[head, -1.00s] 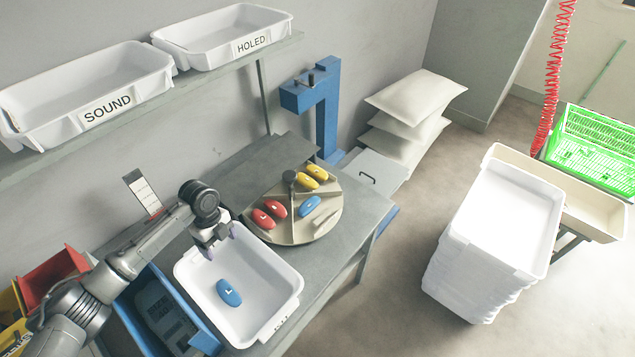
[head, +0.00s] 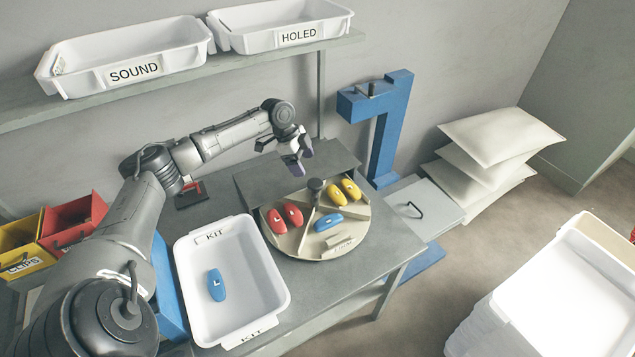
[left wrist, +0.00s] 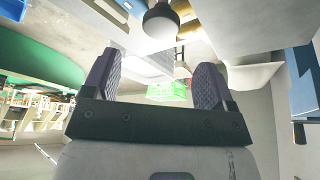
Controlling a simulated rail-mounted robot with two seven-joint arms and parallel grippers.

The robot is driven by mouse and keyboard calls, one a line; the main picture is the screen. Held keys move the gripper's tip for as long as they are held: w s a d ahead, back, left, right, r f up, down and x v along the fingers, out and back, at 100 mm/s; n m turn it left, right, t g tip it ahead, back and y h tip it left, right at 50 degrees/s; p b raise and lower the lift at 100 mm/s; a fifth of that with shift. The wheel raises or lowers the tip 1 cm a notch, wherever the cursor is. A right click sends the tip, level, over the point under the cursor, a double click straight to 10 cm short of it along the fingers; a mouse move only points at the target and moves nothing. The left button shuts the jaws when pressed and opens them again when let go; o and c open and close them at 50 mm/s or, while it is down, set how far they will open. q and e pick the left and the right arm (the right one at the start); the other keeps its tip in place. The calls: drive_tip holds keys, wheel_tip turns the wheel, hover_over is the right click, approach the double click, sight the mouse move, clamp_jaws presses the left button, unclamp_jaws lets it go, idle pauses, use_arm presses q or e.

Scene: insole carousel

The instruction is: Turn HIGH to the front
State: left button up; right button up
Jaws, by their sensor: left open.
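The round carousel (head: 278,238) stands on the grey bench, split by ridges into compartments. Two red insoles (head: 292,214) lie at its left, two yellow insoles (head: 351,189) at its back right, and one blue insole (head: 328,222) right of centre. A dark round knob (head: 315,185) stands at its middle; a dark knob also shows in the left wrist view (left wrist: 160,22). A pale plate lies at its front; I cannot read HIGH anywhere. My left gripper (head: 298,160) is open and empty above the carousel's back left, apart from the knob. My right gripper is out of view.
A white KIT tray (head: 187,268) holding a blue insole (head: 216,285) sits left of the carousel. SOUND (head: 190,62) and HOLED (head: 258,44) trays stand on the shelf above. A blue press (head: 386,130) stands behind right. Red and yellow bins are at far left.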

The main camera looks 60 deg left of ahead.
sight(316, 183)
use_arm(q)
drive_tip(key=x, duration=0.8)
drive_tip(key=shift+w+d+f+b, duration=0.1)
drive_tip(key=shift+w+f+b, duration=0.1)
drive_tip(key=shift+b, duration=0.1)
drive_tip(key=c, duration=1.3)
drive_tip(key=shift+o, duration=0.2)
